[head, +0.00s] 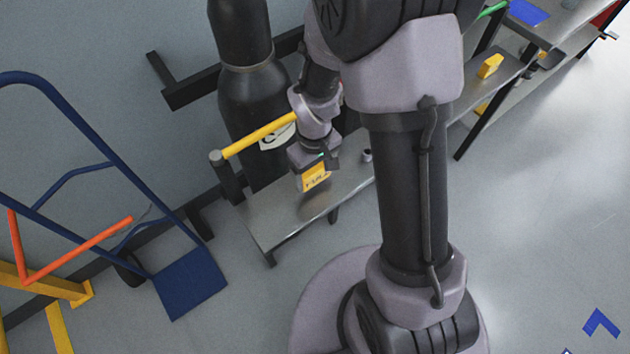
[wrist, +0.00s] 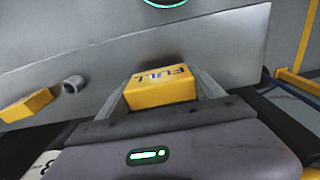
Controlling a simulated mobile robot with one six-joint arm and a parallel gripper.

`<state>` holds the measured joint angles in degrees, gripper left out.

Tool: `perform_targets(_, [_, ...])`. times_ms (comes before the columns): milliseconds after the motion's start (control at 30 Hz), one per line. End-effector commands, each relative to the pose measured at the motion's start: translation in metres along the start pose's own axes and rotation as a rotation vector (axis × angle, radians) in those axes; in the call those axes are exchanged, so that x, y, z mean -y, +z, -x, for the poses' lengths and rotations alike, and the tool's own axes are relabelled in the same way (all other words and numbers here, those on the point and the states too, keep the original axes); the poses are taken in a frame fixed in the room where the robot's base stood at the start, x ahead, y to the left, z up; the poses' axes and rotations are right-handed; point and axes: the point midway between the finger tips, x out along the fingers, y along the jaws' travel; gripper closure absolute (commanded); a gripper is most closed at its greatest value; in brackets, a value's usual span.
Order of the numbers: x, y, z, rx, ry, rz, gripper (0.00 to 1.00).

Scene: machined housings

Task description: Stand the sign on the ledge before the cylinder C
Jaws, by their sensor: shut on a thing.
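My gripper (head: 316,166) is shut on a yellow sign (head: 315,180) with dark lettering. In the wrist view the sign (wrist: 162,86) sits between the two fingers and reads FULL. The sign is over the metal ledge (head: 285,222); I cannot tell whether its bottom edge touches the surface. Behind the ledge stands a tall black cylinder (head: 243,100) with a white label (head: 277,138), partly hidden by the yellow rail and my arm.
A yellow rail (head: 258,136) with a grey post (head: 226,176) is at the ledge's left end. A small grey cup-like piece (head: 367,155) is on the ledge to the right. Another yellow block (head: 490,66) lies farther right. A blue hand truck (head: 190,285) stands at the left.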

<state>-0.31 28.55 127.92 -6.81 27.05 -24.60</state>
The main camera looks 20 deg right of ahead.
Motion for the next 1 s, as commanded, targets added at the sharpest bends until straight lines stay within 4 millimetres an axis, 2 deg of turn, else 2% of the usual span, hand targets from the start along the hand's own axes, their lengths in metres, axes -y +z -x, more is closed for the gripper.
perform_targets(33, [0.000, 0.002, -0.018, 0.004, -0.001, 0.000, 0.65])
perform_targets(133, [-0.001, 0.002, -0.038, 0.004, -0.001, -0.001, 0.65])
perform_targets(467, [-0.001, 0.002, -0.039, 0.002, -0.001, -0.001, 0.65])
perform_targets(500, [-0.001, 0.002, -0.039, 0.002, -0.001, -0.001, 0.21])
perform_targets(600, [-0.001, 0.002, -0.038, 0.002, -0.001, -0.001, 0.01])
perform_targets(900, [-0.001, 0.002, -0.037, 0.002, -0.001, 0.000, 0.01])
perform_targets(1000, [-0.002, 0.002, -0.022, 0.000, 0.000, -0.001, 0.01])
